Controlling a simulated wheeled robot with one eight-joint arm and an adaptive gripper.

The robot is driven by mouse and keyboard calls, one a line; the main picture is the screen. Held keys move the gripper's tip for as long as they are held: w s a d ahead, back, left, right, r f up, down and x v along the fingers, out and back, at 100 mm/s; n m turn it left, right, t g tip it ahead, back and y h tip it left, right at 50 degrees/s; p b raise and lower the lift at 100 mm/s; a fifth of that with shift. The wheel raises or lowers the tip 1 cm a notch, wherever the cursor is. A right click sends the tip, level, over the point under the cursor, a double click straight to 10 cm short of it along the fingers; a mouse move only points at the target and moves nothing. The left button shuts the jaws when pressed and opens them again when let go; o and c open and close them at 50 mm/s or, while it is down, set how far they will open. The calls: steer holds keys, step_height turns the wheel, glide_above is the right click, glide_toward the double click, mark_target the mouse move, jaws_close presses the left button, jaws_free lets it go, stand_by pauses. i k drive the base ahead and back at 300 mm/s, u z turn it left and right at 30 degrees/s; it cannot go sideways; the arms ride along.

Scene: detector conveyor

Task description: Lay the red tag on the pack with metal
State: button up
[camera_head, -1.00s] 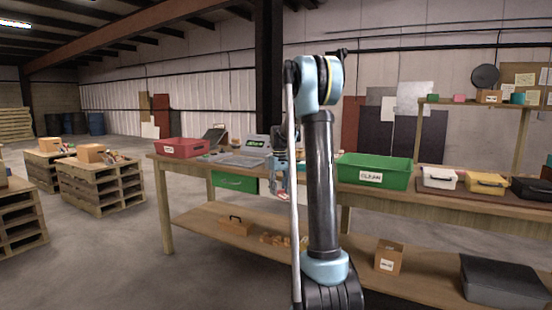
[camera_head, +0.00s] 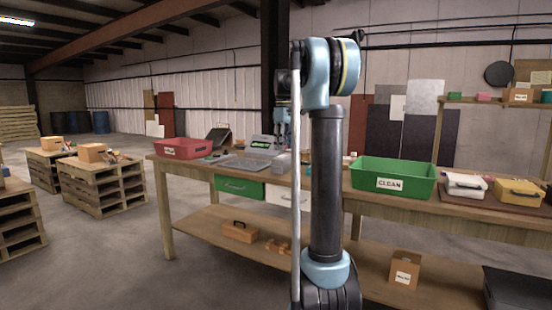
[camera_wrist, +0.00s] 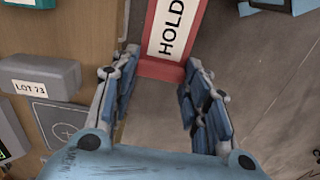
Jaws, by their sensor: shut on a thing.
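In the wrist view, my gripper (camera_wrist: 162,68) is shut on a red tag (camera_wrist: 155,68) with a white label reading HOLD. The tag sits between the fingertips and runs out past the top edge of the view. A grey pack (camera_wrist: 40,77) labelled LOT 73 lies to the left of my gripper, apart from it. Which pack has metal cannot be told from these frames. In the head view, my arm hides the fingers and the tag.
The workbench holds a red bin (camera_head: 183,149), a grey tray (camera_head: 246,164), a device with a green display (camera_head: 262,146) and a green bin (camera_head: 394,172) labelled CLEAN. White (camera_head: 466,183) and yellow (camera_head: 518,190) cases stand at the right.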

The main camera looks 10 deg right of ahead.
mark_target(284, 156)
steer(key=z, duration=0.05)
steer(key=i, duration=1.1)
